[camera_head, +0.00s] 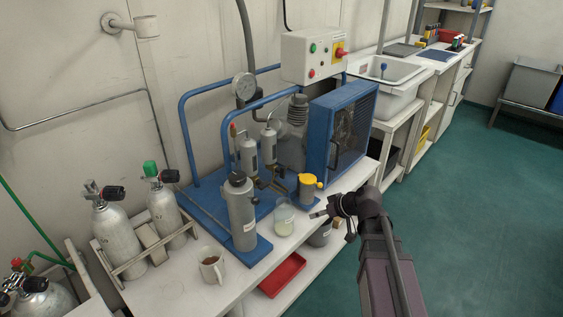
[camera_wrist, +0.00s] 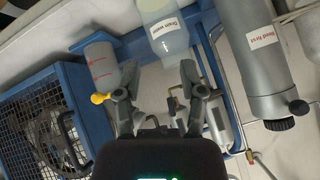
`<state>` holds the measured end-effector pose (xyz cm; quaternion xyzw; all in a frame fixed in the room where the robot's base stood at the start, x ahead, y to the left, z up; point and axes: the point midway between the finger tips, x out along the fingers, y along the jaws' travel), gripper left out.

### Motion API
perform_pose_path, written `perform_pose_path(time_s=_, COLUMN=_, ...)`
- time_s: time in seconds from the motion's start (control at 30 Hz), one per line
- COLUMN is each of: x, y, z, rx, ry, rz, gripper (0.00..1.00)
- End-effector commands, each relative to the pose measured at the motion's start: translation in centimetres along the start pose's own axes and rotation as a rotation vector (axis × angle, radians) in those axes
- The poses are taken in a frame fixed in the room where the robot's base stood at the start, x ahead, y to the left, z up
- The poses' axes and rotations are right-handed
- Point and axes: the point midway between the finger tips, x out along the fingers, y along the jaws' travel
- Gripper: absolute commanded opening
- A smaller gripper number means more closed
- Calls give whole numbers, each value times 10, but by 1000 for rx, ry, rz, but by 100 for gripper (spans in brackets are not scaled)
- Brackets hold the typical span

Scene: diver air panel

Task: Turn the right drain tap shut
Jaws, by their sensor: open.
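My gripper (camera_head: 322,214) is at the front right of the blue compressor base, right of the glass jar (camera_head: 284,219). In the wrist view my gripper (camera_wrist: 158,84) is open, with nothing between its fingers. The jar, labelled "Drain water" (camera_wrist: 168,32), lies beyond the fingertips. Two grey upright cylinders (camera_head: 249,157) (camera_head: 269,146) stand on the compressor, with brass-coloured fittings (camera_head: 264,181) low beside them. I cannot make out for sure which fitting is the right drain tap, or how its handle stands.
A large grey cylinder (camera_head: 240,211), labelled "Bleed first" in the wrist view (camera_wrist: 256,48), stands left of the jar. A mug (camera_head: 212,266) is at the bench front. The blue caged unit (camera_head: 342,128) stands behind. Floor to the right (camera_head: 460,230) is clear.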

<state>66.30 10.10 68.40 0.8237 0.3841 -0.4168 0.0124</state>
Motion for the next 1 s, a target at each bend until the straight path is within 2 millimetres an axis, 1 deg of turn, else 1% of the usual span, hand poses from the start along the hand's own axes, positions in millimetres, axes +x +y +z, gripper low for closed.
perform_pose_path(time_s=0.03, x=-10, y=-2, z=-27, rx=-38, ry=61, rz=-17, gripper=52)
perform_pose_path(time_s=0.1, x=-17, y=-4, z=-53, rx=-93, ry=146, rz=-33, gripper=52)
perform_pose_path(time_s=0.2, x=-27, y=-6, z=-82, rx=-154, ry=248, rz=-42, gripper=52)
perform_pose_path(time_s=0.33, x=-36, y=-6, z=-107, rx=-204, ry=338, rz=-42, gripper=52)
perform_pose_path(time_s=0.4, x=-39, y=-6, z=-114, rx=-220, ry=367, rz=-39, gripper=52)
perform_pose_path(time_s=0.5, x=-40, y=-6, z=-118, rx=-231, ry=387, rz=-38, gripper=52)
perform_pose_path(time_s=0.87, x=-39, y=-6, z=-118, rx=-233, ry=388, rz=-38, gripper=52)
perform_pose_path(time_s=1.0, x=-36, y=-7, z=-119, rx=-233, ry=388, rz=-39, gripper=52)
